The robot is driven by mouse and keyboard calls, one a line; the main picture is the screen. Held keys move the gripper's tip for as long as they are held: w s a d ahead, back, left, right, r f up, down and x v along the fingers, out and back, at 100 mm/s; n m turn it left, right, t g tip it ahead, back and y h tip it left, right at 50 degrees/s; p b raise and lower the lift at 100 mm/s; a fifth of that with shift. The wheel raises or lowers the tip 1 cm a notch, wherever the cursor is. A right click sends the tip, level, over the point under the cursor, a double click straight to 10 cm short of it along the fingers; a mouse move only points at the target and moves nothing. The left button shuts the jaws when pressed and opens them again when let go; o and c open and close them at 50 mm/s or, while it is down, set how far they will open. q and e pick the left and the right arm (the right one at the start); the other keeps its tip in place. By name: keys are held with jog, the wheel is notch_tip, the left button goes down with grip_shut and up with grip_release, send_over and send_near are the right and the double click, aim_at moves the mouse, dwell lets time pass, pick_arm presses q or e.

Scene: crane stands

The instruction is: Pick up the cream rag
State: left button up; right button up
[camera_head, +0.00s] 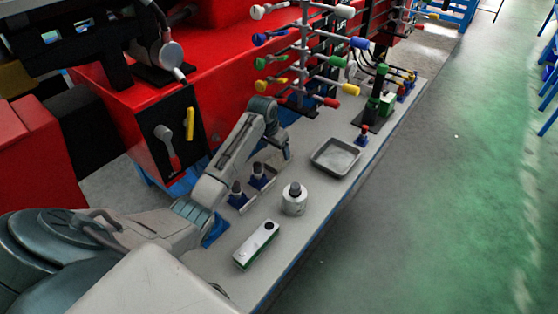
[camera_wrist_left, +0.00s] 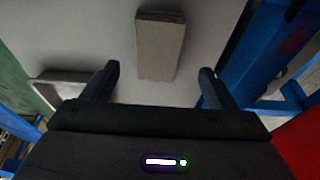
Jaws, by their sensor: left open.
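A flat, folded-looking greyish cream piece, which I take for the cream rag (camera_wrist_left: 160,47), lies on the grey surface in the left wrist view. It lies ahead of and between the fingertips of my left gripper (camera_wrist_left: 157,80), which is open with nothing between its fingers. My right gripper is not in view.
A rack of coloured valve handles (camera_head: 304,60) stands behind my gripper. Red machinery (camera_head: 215,60) borders the bench's left side.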

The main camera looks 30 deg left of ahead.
aim_at(279, 158)
pick_arm(q)
jog(key=p+x, duration=0.1)
jog(key=x, duration=0.4)
jog(key=shift+d, duration=0.15)
jog(key=c, duration=1.1)
